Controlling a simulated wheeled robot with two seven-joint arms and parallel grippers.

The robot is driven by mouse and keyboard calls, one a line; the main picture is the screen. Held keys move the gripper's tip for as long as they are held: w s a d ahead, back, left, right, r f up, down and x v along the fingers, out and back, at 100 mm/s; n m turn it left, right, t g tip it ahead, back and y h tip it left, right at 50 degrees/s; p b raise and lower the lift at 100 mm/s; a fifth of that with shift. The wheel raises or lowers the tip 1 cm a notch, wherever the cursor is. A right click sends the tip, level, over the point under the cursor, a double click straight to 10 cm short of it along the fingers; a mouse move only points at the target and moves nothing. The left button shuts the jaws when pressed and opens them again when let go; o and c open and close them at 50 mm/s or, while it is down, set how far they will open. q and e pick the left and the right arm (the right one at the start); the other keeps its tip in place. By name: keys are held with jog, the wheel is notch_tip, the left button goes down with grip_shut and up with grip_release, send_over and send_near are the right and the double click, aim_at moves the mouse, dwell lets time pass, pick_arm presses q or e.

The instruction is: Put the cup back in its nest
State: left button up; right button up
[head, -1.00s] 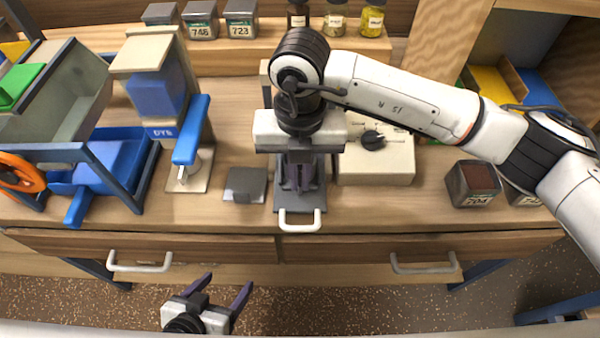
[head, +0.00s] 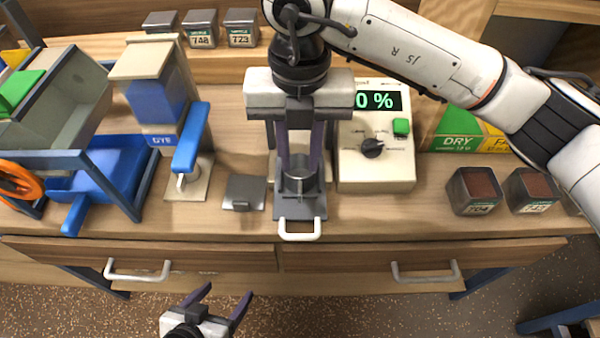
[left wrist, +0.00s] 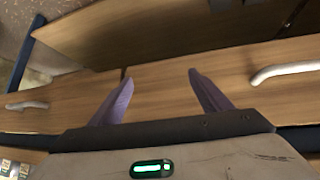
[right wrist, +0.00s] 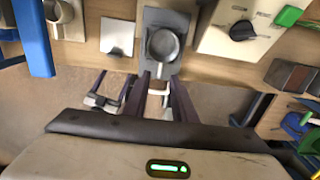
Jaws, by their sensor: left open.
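The metal cup (head: 298,187) stands upright on the grey plate (head: 301,210) with a white front handle. It also shows from above in the right wrist view (right wrist: 163,46). My right gripper (head: 299,168) is above the cup, its fingers pointing down and spread on either side near the cup's rim. In the right wrist view the fingers (right wrist: 160,77) are apart with nothing clamped between them. How the cup's base sits in the nest is hidden. My left gripper (head: 219,292) is open and empty in front of the drawers, away from the cup.
A meter (head: 377,172) reading 0 % stands just right of the cup. A small grey plate (head: 244,192) and the dye dispenser (head: 162,110) are to the left. Sample tins (head: 474,190) stand at right. Drawers with white handles (head: 137,274) run along the front.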

jog(key=shift+r, duration=1.9)
